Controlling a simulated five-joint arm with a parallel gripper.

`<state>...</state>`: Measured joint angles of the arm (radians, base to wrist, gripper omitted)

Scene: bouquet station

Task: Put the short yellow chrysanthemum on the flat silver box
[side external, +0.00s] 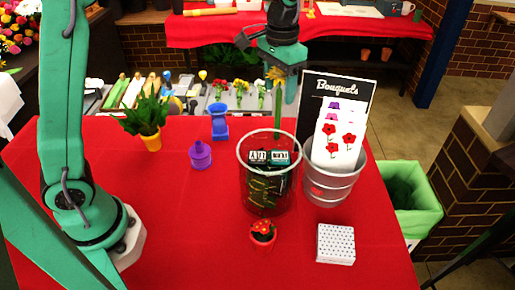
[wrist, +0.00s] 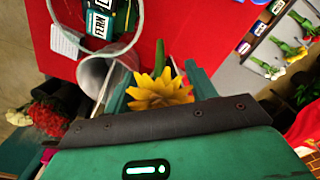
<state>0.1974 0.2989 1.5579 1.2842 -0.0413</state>
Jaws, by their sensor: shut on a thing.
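I cannot tell whether the stem's end is inside or behind the basket. In the wrist view the yellow bloom (wrist: 160,92) shows between the fingers of my gripper (wrist: 160,84). A flat, pale box with small dots (side external: 336,244), likely the silver box, lies at the front right of the red table. Nothing lies on its top.
Purple pot (side external: 200,156) and blue vase (side external: 218,122) stand left.

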